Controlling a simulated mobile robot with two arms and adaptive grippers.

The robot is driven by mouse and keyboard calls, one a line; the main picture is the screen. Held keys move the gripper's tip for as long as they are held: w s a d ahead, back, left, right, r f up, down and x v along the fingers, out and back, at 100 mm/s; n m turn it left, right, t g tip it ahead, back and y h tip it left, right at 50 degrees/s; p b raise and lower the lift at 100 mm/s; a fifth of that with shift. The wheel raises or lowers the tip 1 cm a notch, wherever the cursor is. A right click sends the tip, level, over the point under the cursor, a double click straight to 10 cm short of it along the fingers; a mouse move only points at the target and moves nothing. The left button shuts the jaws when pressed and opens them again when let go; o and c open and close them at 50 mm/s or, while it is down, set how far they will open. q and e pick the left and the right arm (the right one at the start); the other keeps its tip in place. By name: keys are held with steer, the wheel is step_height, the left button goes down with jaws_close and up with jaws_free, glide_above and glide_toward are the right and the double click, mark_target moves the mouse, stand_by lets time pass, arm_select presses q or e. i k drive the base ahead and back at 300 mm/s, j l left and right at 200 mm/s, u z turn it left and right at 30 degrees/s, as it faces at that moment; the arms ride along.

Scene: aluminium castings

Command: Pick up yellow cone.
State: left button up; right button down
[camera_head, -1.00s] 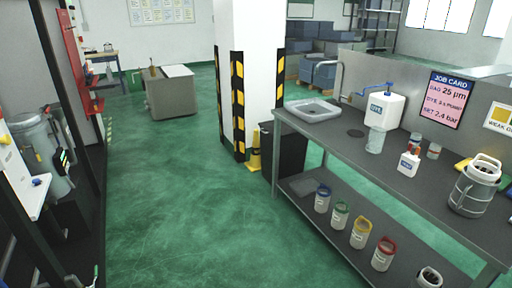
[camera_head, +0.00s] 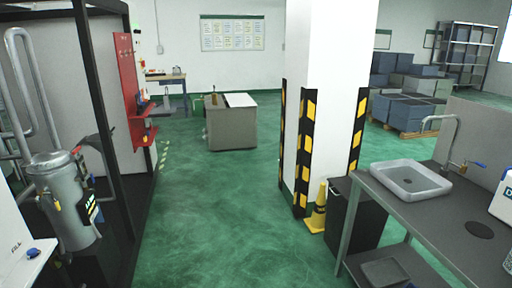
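A yellow cone (camera_head: 317,212) stands upright on the green floor at the foot of the white pillar, right of centre. It is close to the pillar's black and yellow corner guards and just left of a dark bin. Part of its right side is close against the bin. Neither of my grippers shows in the head view.
The white pillar (camera_head: 326,70) stands behind the cone. The dark bin (camera_head: 358,212) and a bench with a grey sink (camera_head: 411,179) are at right. A metal vessel (camera_head: 65,195) stands at left. A grey cabinet (camera_head: 231,128) is farther back. The green floor (camera_head: 215,220) between is clear.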

mark_target(316, 224)
steer(key=i+u, duration=0.15)
steer(key=i, duration=1.8)
steer(key=i+z, duration=0.45)
steer(key=i+j+z, duration=0.1)
steer(key=i+z, duration=0.2)
steer(key=z, duration=0.15)
steer(key=i+j+z, duration=0.25)
steer(key=z, duration=0.2)
steer(key=i+j+z, duration=0.45)
steer(key=k+l, duration=0.05)
